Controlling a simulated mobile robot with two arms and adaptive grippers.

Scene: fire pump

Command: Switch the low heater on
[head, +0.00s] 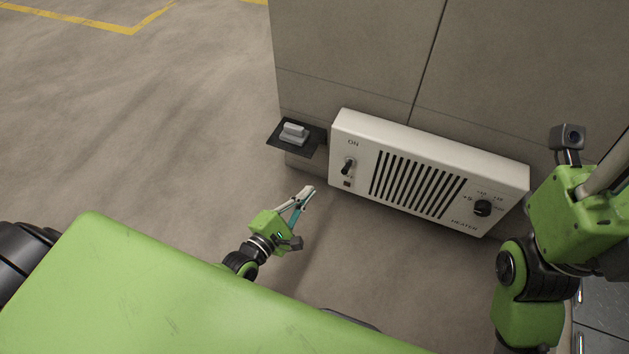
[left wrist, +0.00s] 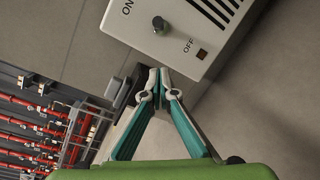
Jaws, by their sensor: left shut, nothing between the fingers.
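The white heater (head: 430,172) is mounted low on the wall, with a slotted grille and the label HEATER. Its toggle switch (head: 348,165) sits at the left end, below the word ON. In the left wrist view the switch (left wrist: 159,24) shows as a short knob between ON and OFF, beside a small dark red square. My left gripper (head: 309,190) is shut and empty, apart from the heater, to the lower left of the switch. In the left wrist view its fingertips (left wrist: 159,72) appear just below the heater's edge. My right gripper is out of view.
A dark shelf (head: 273,141) with a pale block (head: 293,132) juts from the wall left of the heater. A dial (head: 482,208) is at the heater's right end. Red pipes (left wrist: 30,128) show in the left wrist view. The floor to the left is clear.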

